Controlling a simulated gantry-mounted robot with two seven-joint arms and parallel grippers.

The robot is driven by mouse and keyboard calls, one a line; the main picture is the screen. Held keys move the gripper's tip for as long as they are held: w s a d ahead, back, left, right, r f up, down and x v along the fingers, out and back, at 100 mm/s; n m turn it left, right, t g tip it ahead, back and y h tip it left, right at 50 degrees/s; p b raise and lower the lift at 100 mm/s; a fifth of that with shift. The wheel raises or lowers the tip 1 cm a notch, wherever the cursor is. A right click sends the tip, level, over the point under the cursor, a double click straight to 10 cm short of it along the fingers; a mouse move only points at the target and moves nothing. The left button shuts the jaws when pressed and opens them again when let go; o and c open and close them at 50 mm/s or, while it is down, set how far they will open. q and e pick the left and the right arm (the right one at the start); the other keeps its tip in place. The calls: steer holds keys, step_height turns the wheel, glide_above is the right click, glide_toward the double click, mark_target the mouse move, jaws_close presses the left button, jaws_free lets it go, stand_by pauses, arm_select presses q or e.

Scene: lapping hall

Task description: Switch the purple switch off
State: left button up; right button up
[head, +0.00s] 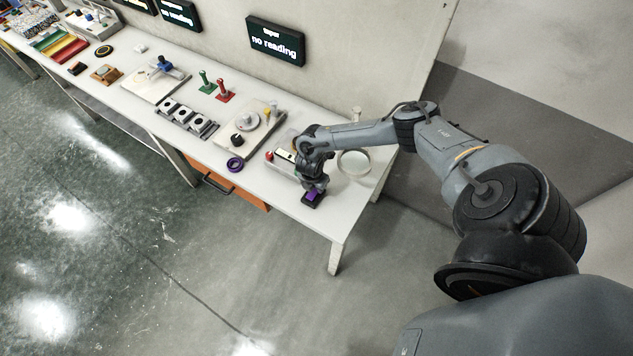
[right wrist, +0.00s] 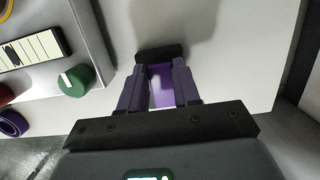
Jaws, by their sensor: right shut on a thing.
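The purple switch (head: 312,196) sits on a small black base near the front right corner of the white bench. My right gripper (head: 316,187) is directly above it, pointing down. In the right wrist view the purple switch (right wrist: 162,84) lies between the two fingers of my right gripper (right wrist: 161,88), which are shut on it. Its black base shows beyond the fingertips. The fingers hide the switch's sides, and I cannot tell its on or off position. My left gripper is not in view.
The white bench (head: 340,222) ends just right of the switch. A purple ring (head: 235,164) lies to the left. A round glass disc (head: 353,162) lies behind. A green knob (right wrist: 73,81) is on a panel left of the fingers. Dark screens hang on the wall.

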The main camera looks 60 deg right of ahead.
mark_target(310, 197)
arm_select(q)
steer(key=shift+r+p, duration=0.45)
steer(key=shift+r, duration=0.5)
arm_select(e)
steer(key=shift+a+r+h, duration=0.15)
steer(key=shift+a+h, duration=0.1)
steer(key=shift+h, duration=0.65)
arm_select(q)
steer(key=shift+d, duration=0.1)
arm_select(e)
steer(key=o, duration=1.1)
steer(key=shift+c, duration=0.2)
steer(key=shift+r, duration=0.1)
arm_select(q)
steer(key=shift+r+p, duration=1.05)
steer(key=shift+p, duration=0.05)
arm_select(e)
steer(key=v, duration=1)
steer(key=shift+r, duration=0.25)
